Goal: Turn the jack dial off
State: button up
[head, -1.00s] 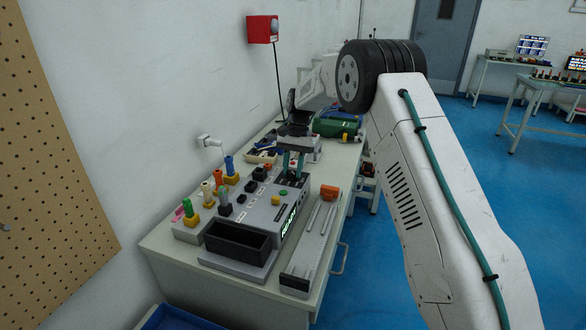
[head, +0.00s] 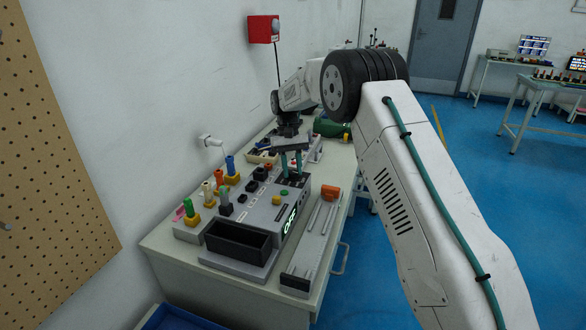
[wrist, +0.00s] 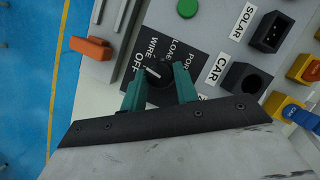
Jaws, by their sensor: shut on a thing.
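The jack dial (wrist: 157,74) is a dark round knob on a black plate marked OFF, WIRE, LOAD and PORT. Its white mark points toward OFF in the wrist view. My gripper (wrist: 160,88) has its two teal fingers on either side of the knob, shut on it. In the head view my gripper (head: 291,170) reaches down onto the far right corner of the grey panel box (head: 262,213), and the knob is largely hidden between the fingers. The box's lit display (head: 290,219) reads OFF in green-white letters.
An orange block (head: 331,192) sits at the top of a grey slotted plate right of the box. A black open bin (head: 238,243) is in front. Several coloured plugs and sockets (head: 231,168) stand at the left. A green button (wrist: 187,8) is near the dial.

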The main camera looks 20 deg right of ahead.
jog(key=shift+n+h, duration=0.3)
jog(key=shift+n, duration=0.6)
jog(key=o, duration=1)
jog(key=v, duration=0.7)
jog(key=shift+a+r, duration=0.1)
jog(key=shift+r, duration=0.3)
jog(key=shift+w, duration=0.15)
